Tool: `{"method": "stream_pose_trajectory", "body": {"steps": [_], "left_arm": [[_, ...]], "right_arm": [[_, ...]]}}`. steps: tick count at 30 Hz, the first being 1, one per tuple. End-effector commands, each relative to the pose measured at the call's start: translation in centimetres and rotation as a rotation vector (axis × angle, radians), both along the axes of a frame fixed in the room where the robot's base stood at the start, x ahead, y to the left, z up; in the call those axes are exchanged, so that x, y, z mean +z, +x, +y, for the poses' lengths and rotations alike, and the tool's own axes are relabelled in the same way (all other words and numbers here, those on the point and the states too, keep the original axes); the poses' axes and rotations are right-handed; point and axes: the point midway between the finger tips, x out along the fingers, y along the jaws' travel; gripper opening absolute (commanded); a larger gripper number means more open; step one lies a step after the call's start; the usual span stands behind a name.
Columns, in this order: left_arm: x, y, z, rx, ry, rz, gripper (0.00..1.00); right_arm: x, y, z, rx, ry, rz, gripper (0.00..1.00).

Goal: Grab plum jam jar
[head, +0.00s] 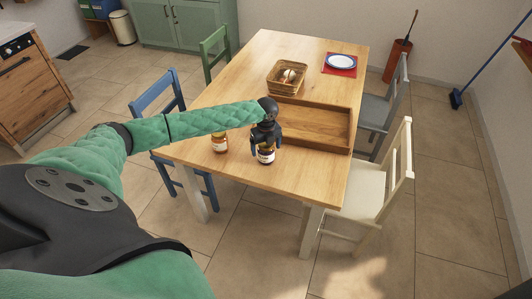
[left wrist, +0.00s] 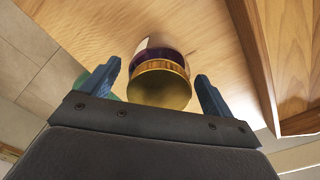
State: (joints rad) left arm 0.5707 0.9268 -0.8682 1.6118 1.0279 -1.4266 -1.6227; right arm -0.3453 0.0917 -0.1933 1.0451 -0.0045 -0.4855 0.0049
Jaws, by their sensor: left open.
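A jar with a gold lid and dark purple contents, which looks like the plum jam jar (head: 266,157), stands on the wooden table near its front edge. Its white label faces me in the head view. My left gripper (head: 264,143) is right above and around its top, pointing down. In the left wrist view the jar (left wrist: 160,84) lies between the two open fingers of my left gripper (left wrist: 158,70), with a gap on each side. A second jar (head: 219,144), amber with a white label, stands to the left. My right gripper is not in view.
A wooden tray (head: 312,144) lies just behind and right of the jar. A wicker basket (head: 286,90) and a plate (head: 341,62) on a red mat are farther back on the table (head: 215,92). Blue, green, grey and white chairs stand around it.

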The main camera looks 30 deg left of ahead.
Motion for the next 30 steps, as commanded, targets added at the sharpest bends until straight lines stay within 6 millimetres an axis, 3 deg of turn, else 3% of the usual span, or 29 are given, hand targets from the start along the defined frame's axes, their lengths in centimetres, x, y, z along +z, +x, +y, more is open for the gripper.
{"method": "stream_pose_trajectory", "body": {"steps": [8,17,30], "left_arm": [[-0.17,-0.02,0.01,0.000,0.000,0.000,0.85],[-0.13,-0.01,0.02,0.000,0.001,-0.001,0.27],[0.77,0.09,0.04,-0.001,0.001,-0.003,0.27]], "right_arm": [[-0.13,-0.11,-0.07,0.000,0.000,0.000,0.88],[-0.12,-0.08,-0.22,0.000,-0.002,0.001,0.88],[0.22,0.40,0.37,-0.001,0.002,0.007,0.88]]}}
